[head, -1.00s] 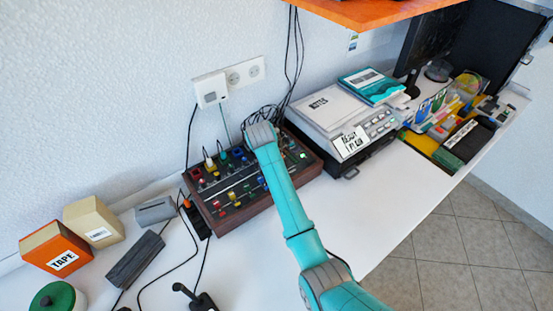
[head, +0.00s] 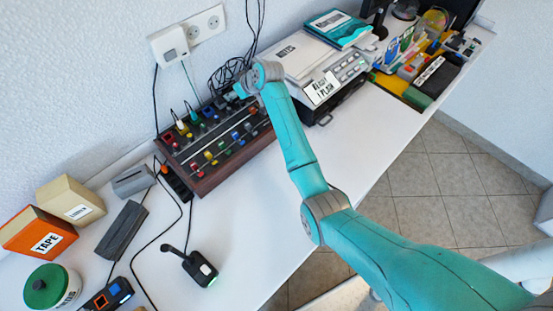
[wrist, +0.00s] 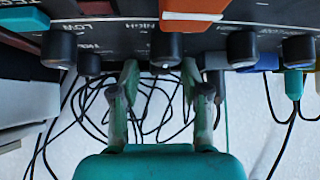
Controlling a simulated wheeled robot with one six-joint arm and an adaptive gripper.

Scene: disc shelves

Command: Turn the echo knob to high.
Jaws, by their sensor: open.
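The mixer (head: 200,180) is a dark wooden-sided box with a black panel of coloured knobs and switches, standing on the white desk by the wall. My gripper (head: 242,90) is over its far right end, mostly hidden by my wrist. In the wrist view the panel is upside down along the top, with partly readable LOW and HIGH labels. My gripper (wrist: 160,78) is open there, its two fingers apart with a black knob (wrist: 166,48) in line between them. Contact cannot be told. Other black knobs stand either side; I cannot read which is echo.
Cables (head: 228,76) coil behind the mixer. A grey device with notes (head: 300,55) stands close on the right. A black joystick-like device (head: 198,267) lies in front. Orange and beige boxes (head: 38,232) are at left.

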